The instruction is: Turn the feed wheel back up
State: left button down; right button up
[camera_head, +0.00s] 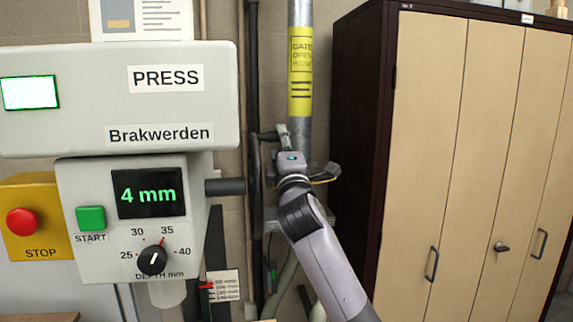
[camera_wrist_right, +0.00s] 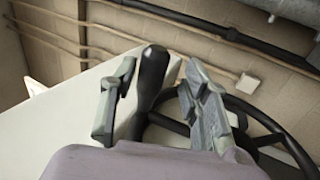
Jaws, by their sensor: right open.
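The feed wheel (camera_wrist_right: 270,122) is black and spoked, low right in the right wrist view. Its black crank handle (camera_wrist_right: 150,80) stands between my right gripper's open fingers (camera_wrist_right: 160,75), with a visible gap to the right finger; contact with the left finger is unclear. In the head view the wheel (camera_head: 255,190) shows nearly edge-on as a dark upright strip beside the press's stub shaft (camera_head: 224,187). My right gripper (camera_head: 284,140) is at its upper part, by the handle. My left gripper is out of view.
The grey press (camera_head: 120,98) fills the left, with a green START button (camera_head: 90,218), a depth knob (camera_head: 152,260) and a red stop button (camera_head: 23,222). A metal pipe with a yellow label (camera_head: 300,75) stands behind my gripper. A cabinet (camera_head: 425,150) stands at right.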

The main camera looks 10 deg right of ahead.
jog(key=v, duration=0.8)
jog(key=shift+s, duration=0.2)
jog(key=shift+f, duration=0.15)
jog(key=shift+c, duration=0.3)
